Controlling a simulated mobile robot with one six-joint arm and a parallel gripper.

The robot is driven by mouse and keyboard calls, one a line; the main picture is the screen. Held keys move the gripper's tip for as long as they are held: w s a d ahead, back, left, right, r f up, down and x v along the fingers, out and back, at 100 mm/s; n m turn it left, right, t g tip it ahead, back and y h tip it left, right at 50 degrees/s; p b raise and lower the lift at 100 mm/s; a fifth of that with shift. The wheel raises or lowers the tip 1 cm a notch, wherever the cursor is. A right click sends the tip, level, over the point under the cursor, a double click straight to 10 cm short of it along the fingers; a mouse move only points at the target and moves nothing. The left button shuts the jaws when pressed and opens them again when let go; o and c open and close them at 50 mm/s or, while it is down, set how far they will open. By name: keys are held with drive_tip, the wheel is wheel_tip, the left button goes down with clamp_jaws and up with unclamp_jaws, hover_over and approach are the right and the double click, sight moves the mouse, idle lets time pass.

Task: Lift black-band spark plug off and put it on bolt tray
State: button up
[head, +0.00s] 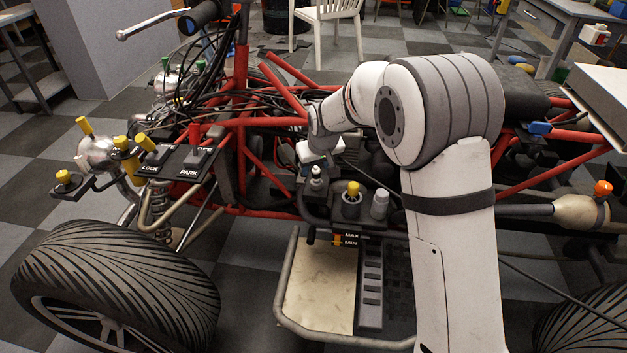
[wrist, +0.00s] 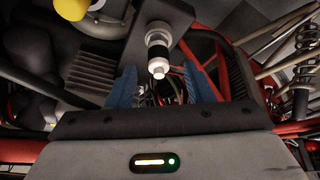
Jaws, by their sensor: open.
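The spark plug (wrist: 158,46) stands in a dark block, white and metal with a black band; its pale tip points towards my wrist camera. In the head view a small plug with a pale tip (head: 316,175) stands just below my gripper (head: 317,158). In the wrist view my gripper (wrist: 160,72) is open, its two blue fingers apart, one on either side of the plug's line; I cannot tell whether they touch it.
A yellow-capped post (head: 352,205) and a grey-capped post (head: 379,206) stand close right of the plug. Red frame tubes (head: 270,165) and cables crowd the left. The beige footplate (head: 318,290) has bare room.

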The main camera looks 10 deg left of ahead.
drive_tip(key=shift+x, duration=1.15)
drive_tip(key=shift+r, duration=0.1)
drive_tip(key=shift+c, duration=0.6)
clamp_jaws()
